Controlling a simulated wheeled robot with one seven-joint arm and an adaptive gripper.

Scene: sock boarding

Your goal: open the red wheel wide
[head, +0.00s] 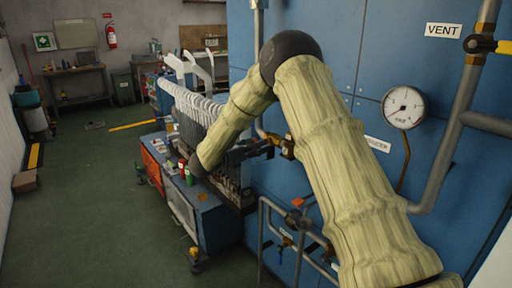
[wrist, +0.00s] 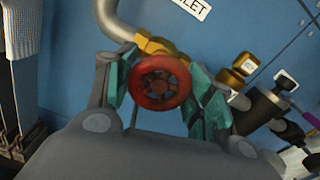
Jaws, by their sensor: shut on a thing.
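The red wheel (wrist: 160,82) is a small round handwheel with a dark centre, on a brass valve body (wrist: 156,45) with a grey pipe bending up to the left. My gripper (wrist: 162,88) has its teal-padded fingers on the left and right of the wheel, and it is shut on the wheel. In the head view my gripper (head: 250,151) reaches to the brass fitting at the blue panel. The wheel itself cannot be made out there, hidden by my gripper and arm. How far the wheel is turned cannot be told.
The blue panel (head: 350,62) stands behind the valve, with a gauge (head: 403,106) and a VENT label (head: 443,30). A second brass fitting (wrist: 244,64) and a dark cylinder sit close right of my gripper.

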